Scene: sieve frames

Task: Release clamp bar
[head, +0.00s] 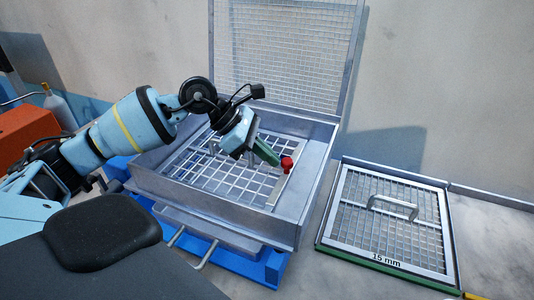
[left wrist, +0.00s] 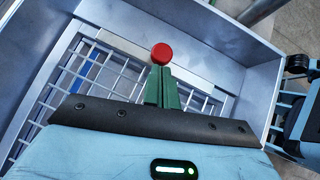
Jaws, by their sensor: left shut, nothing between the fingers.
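The clamp bar (head: 281,189) is a flat metal strip along the right side of the sieve frame inside the grey metal box. It also shows in the left wrist view (left wrist: 202,81), partly hidden behind my fingers. A red round knob (head: 287,163) stands at the bar; it is also in the left wrist view (left wrist: 162,54). My left gripper (head: 275,157) has green fingers, shut and empty, with the tips right beside the knob. I cannot tell if they touch it. The left wrist view shows the fingers (left wrist: 162,75) together, pointing at the knob. My right gripper is not in view.
The grey box (head: 225,222) has its mesh lid (head: 285,45) raised at the back. A mesh grid (head: 212,172) lies inside. A framed "15 mm" screen (head: 375,250) with a handle lies in a green-edged tray at right. An orange case (head: 25,133) is at left.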

